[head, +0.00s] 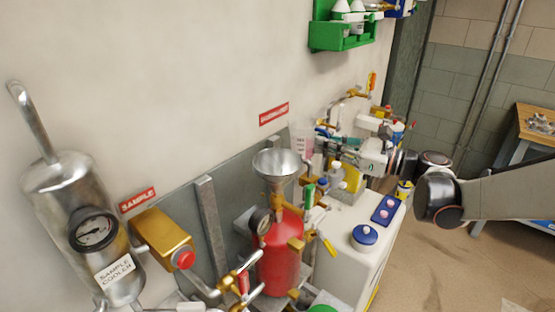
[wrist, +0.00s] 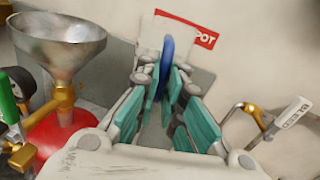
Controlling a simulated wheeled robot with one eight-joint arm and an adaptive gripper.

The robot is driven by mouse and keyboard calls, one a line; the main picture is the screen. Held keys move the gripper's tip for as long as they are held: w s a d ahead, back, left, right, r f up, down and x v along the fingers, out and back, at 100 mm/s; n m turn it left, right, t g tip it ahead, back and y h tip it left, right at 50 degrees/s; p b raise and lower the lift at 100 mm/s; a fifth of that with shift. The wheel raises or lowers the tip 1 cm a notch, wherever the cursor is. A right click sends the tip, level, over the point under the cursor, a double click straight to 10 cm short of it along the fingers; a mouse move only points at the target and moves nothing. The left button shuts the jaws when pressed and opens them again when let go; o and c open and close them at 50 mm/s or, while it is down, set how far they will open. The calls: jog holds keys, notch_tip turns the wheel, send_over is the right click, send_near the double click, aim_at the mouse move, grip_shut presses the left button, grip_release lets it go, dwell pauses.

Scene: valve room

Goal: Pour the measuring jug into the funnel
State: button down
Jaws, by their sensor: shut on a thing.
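The metal funnel (head: 277,163) stands on top of the red vessel (head: 280,262) in the head view. It also shows at the upper left of the wrist view (wrist: 60,42). The measuring jug (head: 303,143) is pale and see-through with pinkish marks, just right of and behind the funnel in the head view. It looks about upright and apart from the funnel. My gripper (wrist: 160,85) is shut on the jug's blue handle (wrist: 166,55), between teal finger pads. In the head view my gripper (head: 328,146) comes from the right. The jug's contents cannot be made out.
A brass valve with a tagged handle (wrist: 258,115) is close right of my gripper in the wrist view. A gauge (head: 260,221) and brass fittings surround the vessel. A white cabinet (head: 345,255) stands right of it. A green shelf (head: 340,36) hangs above.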

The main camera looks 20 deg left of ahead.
jog(key=s+n, duration=0.1)
jog(key=n, duration=0.1)
jog(key=shift+s+a+r+n+p, duration=0.2)
jog(key=shift+s+r+n+p, duration=0.1)
jog(key=shift+s+r+n, duration=0.1)
jog(key=r+n+p, duration=0.1)
jog(key=n, duration=0.1)
jog(key=s+r+n+p, duration=0.1)
jog(key=n, duration=0.2)
jog(key=s+r+n+p, duration=0.1)
jog(key=r+n+p, duration=0.1)
jog(key=n, duration=0.1)
jog(key=shift+s+a+r, duration=0.1)
jog(key=shift+s+a, duration=0.15)
jog(key=shift+a, duration=0.05)
jog(key=shift+n, duration=0.3)
jog(key=shift+s+f+n, duration=0.1)
jog(key=shift+f+n, duration=0.2)
jog(key=shift+n, duration=0.5)
jog(key=shift+s+a+r+n+p, duration=0.15)
jog(key=shift+s+r+n+p, duration=0.1)
jog(key=shift+s+n, duration=0.2)
jog(key=shift+s+a+r+n+p, duration=0.1)
jog(key=shift+s+r+n+p, duration=0.1)
jog(key=shift+s+n, duration=0.2)
dwell(0.6)
